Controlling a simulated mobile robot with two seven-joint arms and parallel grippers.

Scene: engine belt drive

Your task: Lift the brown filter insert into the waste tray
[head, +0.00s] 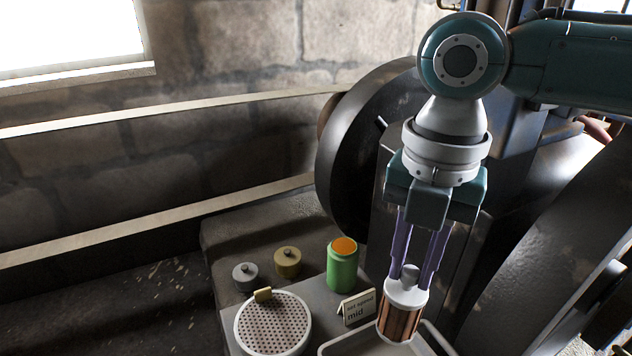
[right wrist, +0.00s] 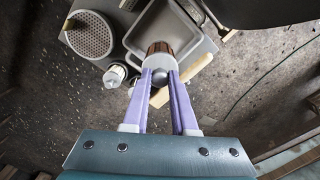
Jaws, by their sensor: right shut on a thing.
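The brown filter insert (head: 400,322) has a ribbed brown body, a pale cap and a round grey knob. My right gripper (head: 410,273) is shut on its knob and holds it nearly upright, slightly tilted. In the right wrist view the insert (right wrist: 160,48) hangs below the purple fingers, overlapping the near part of a grey rectangular tray (right wrist: 144,38), seemingly the waste tray. In the head view this tray (head: 336,350) is cut off by the bottom edge and partly hidden behind the insert. The insert's height above it is hard to tell. My left gripper is not in view.
A round perforated white plate (head: 272,325) lies left of the tray. A green canister with an orange top (head: 341,268), a small sign (head: 357,307), and grey (head: 245,275) and brass (head: 287,262) knobbed weights stand nearby. A large dark wheel (head: 350,150) rises behind.

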